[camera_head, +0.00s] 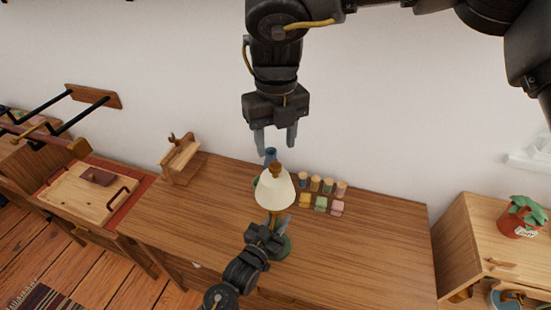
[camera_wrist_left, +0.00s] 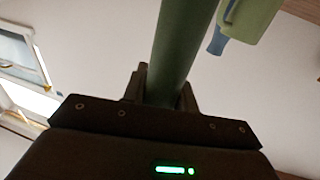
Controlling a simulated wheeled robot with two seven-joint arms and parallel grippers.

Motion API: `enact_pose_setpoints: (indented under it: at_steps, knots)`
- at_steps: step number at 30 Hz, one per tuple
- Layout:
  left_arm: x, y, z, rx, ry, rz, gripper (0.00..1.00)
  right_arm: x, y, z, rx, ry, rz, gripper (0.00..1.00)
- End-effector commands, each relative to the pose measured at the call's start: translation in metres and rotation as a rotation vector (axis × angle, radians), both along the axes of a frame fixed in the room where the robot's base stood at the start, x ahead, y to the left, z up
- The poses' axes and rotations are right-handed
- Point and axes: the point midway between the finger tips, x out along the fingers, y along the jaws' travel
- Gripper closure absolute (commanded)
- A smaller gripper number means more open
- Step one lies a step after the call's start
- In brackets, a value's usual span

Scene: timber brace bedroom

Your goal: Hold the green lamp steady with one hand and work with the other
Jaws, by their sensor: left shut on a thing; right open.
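The lamp (camera_head: 274,194) stands on the wooden table with a cream shade, a brown top and a dark green round base. My left gripper (camera_head: 277,226) is shut on its stem below the shade; in the left wrist view the green stem (camera_wrist_left: 177,50) passes between the fingers. My right gripper (camera_head: 275,147) points down, open and empty, above and behind the lamp top. In the left wrist view a green part (camera_wrist_left: 250,14) with a blue piece shows at top right.
Several small coloured jars and blocks (camera_head: 320,204) sit right of the lamp on the table (camera_head: 375,245). A wooden stand (camera_head: 181,160) is at the table's back left. A side cabinet with a potted plant (camera_head: 521,217) stands at right. The table's right part is clear.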

Motion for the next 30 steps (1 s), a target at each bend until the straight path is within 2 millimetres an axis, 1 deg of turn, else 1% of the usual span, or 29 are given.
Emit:
enact_pose_setpoints:
  at_steps: [1,3,6,9,15,22,30]
  knots:
    - [0.000,0.000,0.000,0.000,0.000,-0.001,1.00,0.000,0.000,-0.011,-0.001,0.003,0.001,0.52]
    - [0.000,0.000,0.000,0.000,0.000,-0.001,1.00,0.000,0.000,-0.023,-0.001,0.002,0.002,0.52]
    - [0.000,0.000,0.000,0.000,0.000,-0.001,1.00,0.000,0.000,-0.038,-0.001,0.001,0.000,0.52]
    - [0.000,0.000,0.000,0.000,0.000,0.000,1.00,0.000,0.000,-0.048,0.001,0.001,0.002,0.52]
    - [0.000,0.000,0.000,0.000,0.000,0.000,1.00,0.000,0.000,-0.057,0.000,-0.001,0.001,0.52]
    - [0.000,0.000,0.000,0.000,0.000,0.000,1.00,0.000,0.000,-0.057,0.000,-0.001,0.001,0.52]
    - [0.000,0.000,0.000,0.000,0.000,0.000,1.00,0.000,0.000,-0.057,0.000,-0.001,0.001,0.87]
